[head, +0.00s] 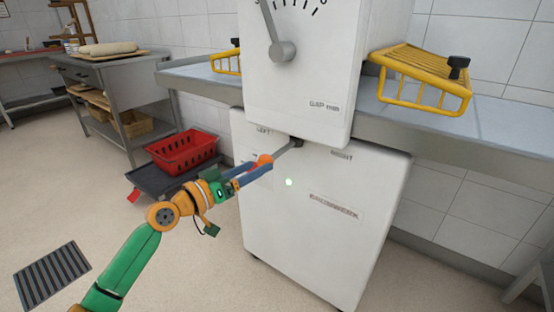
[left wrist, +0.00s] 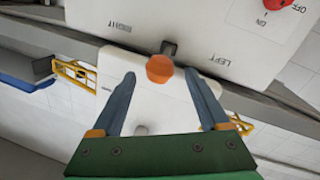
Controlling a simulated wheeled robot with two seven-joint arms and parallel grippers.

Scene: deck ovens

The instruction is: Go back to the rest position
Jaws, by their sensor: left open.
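The white machine (head: 300,90) carries a short dark lever (head: 287,151) under its upper body, ending in an orange knob (head: 264,160). My left gripper (head: 258,168) reaches in from the left with its blue fingers at the knob. In the left wrist view the gripper (left wrist: 160,82) is open, its two fingers spread wide. The orange knob (left wrist: 159,69) shows in the gap at fingertip level, with clear space on both sides. I cannot tell how deep it sits between the fingers. My right gripper is not in view.
Yellow wire guards (head: 425,78) stand over the machine's side tables (head: 380,118). A red crate (head: 183,152) sits on a low dark trolley at left, near a steel table (head: 105,70). A floor grate (head: 52,276) lies at lower left. The front floor is open.

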